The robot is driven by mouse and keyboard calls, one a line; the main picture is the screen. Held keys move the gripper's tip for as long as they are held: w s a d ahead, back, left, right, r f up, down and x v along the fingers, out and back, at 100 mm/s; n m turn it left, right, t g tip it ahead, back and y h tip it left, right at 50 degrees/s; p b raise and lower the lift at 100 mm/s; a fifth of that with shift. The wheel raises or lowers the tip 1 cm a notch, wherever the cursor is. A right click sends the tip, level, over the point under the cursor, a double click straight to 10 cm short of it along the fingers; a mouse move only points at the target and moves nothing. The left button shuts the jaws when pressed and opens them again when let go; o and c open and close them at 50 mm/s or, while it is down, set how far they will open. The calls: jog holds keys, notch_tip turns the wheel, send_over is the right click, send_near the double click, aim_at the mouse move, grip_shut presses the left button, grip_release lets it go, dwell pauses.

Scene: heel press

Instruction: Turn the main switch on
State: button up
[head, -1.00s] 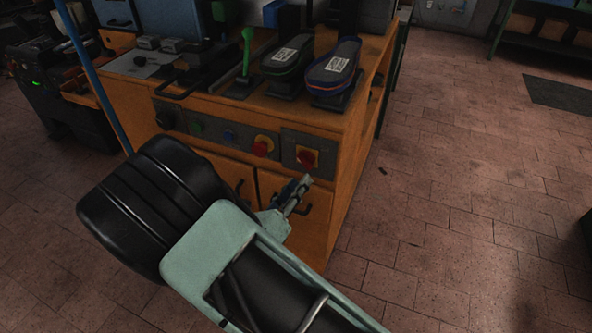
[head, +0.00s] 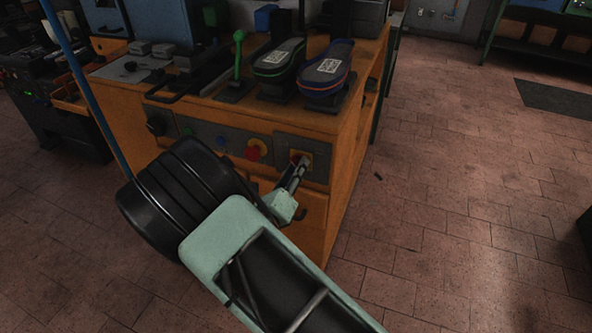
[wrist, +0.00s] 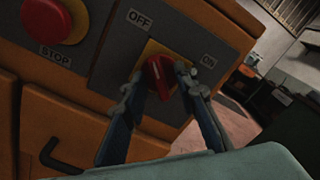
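The main switch is a red rotary knob (wrist: 158,72) on a yellow plate, set in a grey panel with an OFF label above left and an ON label to the right. Its raised grip runs roughly up and down in the wrist view, its upper end leaning towards OFF. My gripper (wrist: 161,78) is open, with one finger on each side of the knob. I cannot tell whether the fingertips touch it. In the head view my gripper (head: 302,164) reaches the switch panel (head: 316,170) and largely covers the knob.
A red STOP button (wrist: 54,20) on yellow sits left of the switch; it also shows in the head view (head: 254,152). Cabinet doors with a dark handle (wrist: 62,152) lie below. Two shoe-shaped pads (head: 325,70) and a green lever (head: 238,55) are on top.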

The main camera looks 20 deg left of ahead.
grip_shut()
dwell(0.5)
jog(key=shift+m+b, duration=4.2)
jog(key=shift+m, duration=4.7)
